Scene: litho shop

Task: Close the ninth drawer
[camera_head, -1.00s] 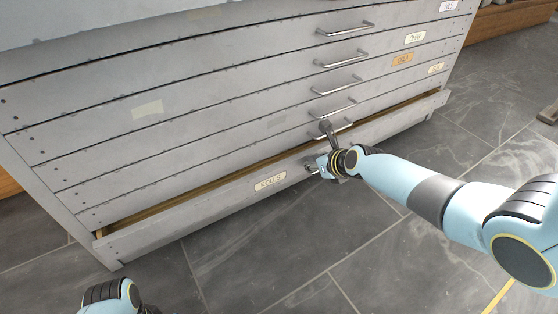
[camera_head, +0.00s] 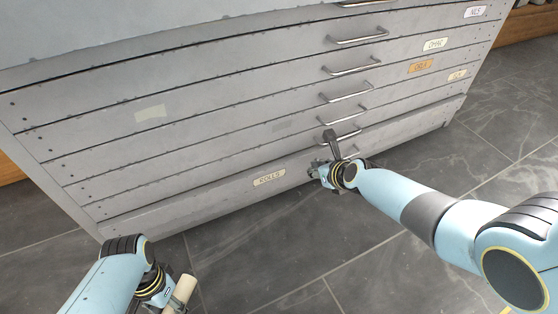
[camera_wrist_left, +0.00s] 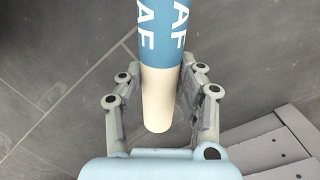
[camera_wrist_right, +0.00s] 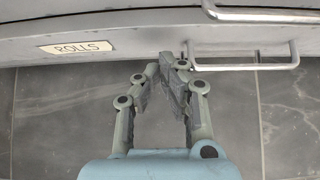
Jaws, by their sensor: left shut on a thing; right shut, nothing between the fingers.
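My left gripper (camera_wrist_left: 168,95) is shut on a blue and cream cylinder (camera_wrist_left: 160,60) with white letters, held over the floor.
Several drawers with metal handles (camera_head: 345,92) and labels are stacked above, all shut. The grey tiled floor (camera_head: 255,265) in front of the cabinet is clear. A wooden edge (camera_head: 530,25) shows at the back right.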

